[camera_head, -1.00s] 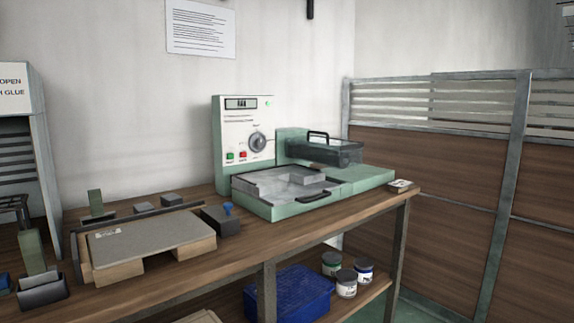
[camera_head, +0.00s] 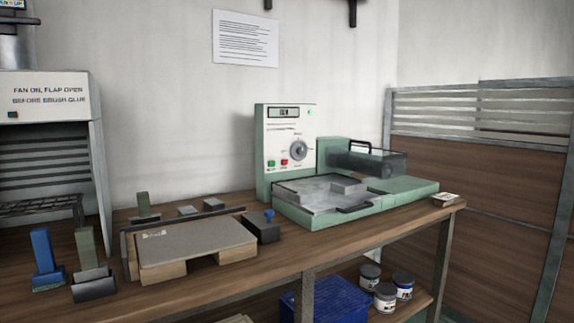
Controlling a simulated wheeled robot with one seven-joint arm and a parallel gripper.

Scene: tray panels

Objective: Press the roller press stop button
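The roller press (camera_head: 262,190) is a pale green machine with an upright white control panel (camera_head: 290,124), standing toward the back of the wooden bench. A red button (camera_head: 284,162) sits low on the panel, with a green button (camera_head: 271,163) to its left. Their labels are too small to read. A grey dial (camera_head: 298,151) is above them, and a small display (camera_head: 284,113) and a green light (camera_head: 309,113) are at the top. A flat bed with a grey block lies in front of the panel. My gripper is not in view.
A board on wooden blocks (camera_head: 195,240) and a dark box with a blue knob (camera_head: 264,230) stand left of the press. A labelled hood (camera_head: 45,95) is at far left. Jars (camera_head: 385,298) and a blue crate (camera_head: 325,300) are on the lower shelf. A partition (camera_head: 470,180) is at right.

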